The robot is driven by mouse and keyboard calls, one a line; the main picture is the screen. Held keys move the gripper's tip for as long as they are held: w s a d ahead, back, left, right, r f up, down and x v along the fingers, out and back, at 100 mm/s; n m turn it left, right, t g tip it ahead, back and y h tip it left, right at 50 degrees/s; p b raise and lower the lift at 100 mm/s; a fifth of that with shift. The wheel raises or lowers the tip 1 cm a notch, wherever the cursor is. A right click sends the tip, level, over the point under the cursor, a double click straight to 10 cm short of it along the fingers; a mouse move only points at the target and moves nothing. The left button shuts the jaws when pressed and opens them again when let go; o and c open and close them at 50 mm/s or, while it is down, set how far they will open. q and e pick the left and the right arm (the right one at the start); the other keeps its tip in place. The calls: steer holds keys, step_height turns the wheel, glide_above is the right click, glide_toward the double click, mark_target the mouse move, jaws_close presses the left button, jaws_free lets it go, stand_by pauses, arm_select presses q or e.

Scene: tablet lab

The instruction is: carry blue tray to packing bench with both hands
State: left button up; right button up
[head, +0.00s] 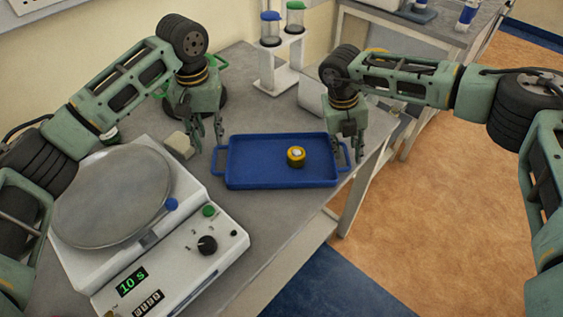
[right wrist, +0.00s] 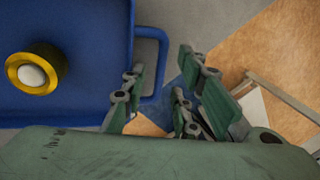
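The blue tray (head: 262,180) lies flat on the grey bench, with a loop handle at each short end. A yellow and black round piece with a pale top (head: 296,156) sits in it, right of the middle. My left gripper (head: 208,145) is open above and beside the left handle, apart from it. My right gripper (head: 345,150) is open at the right handle; in the right wrist view its fingers (right wrist: 165,105) are spread, with the tray's handle (right wrist: 163,62) just beyond them. Whether any finger touches the handle I cannot tell.
A white machine with a round plate (head: 112,195) and a "10 s" display stands left of the tray. A white rack with two capped vials (head: 270,60) stands behind. Another bench (head: 440,35) is at the back right. Open brown floor (head: 450,200) lies right of the bench.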

steer(key=v, duration=1)
steer(key=shift+s, duration=0.1)
